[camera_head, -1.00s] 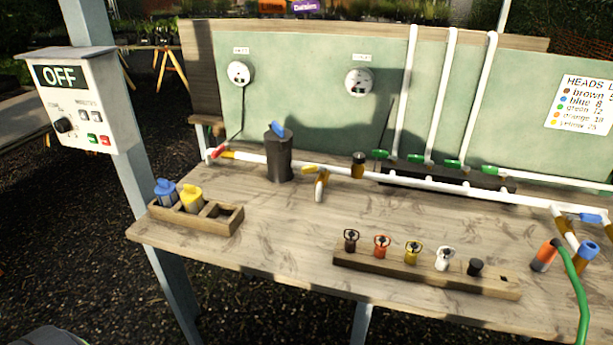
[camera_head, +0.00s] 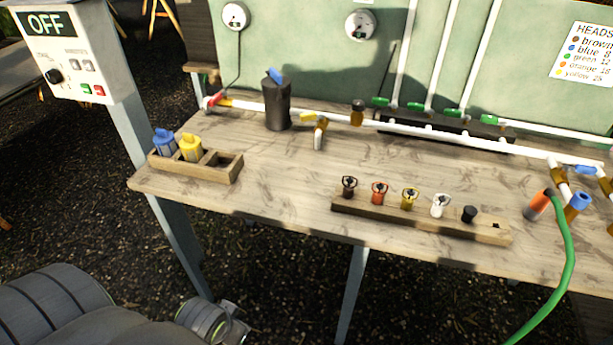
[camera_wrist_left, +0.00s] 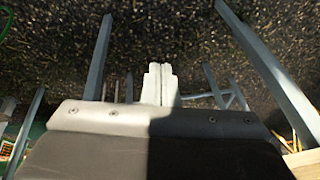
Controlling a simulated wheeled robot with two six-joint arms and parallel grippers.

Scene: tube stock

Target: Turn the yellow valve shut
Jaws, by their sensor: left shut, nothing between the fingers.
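The yellow valve handle (camera_head: 309,117) shows in the head view near the middle of the white pipe run on the bench. It points left, roughly along the main pipe, beside a brass fitting with a short white pipe stub (camera_head: 318,138) toward the front. My left gripper (camera_wrist_left: 160,84) shows in the left wrist view with its pale fingers together and empty, over dark gravel. My left arm is low at the left in the head view, below and in front of the bench, well away from the valve. My right gripper is not in view.
The bench (camera_head: 280,170) has a wooden holder (camera_head: 170,172) with blue and yellow bottles, a dark canister (camera_head: 277,105) left of the valve, and a rack (camera_head: 440,226) of sprinkler heads in front. A green hose (camera_head: 568,260) hangs at right. A control box (camera_head: 75,60) reads OFF.

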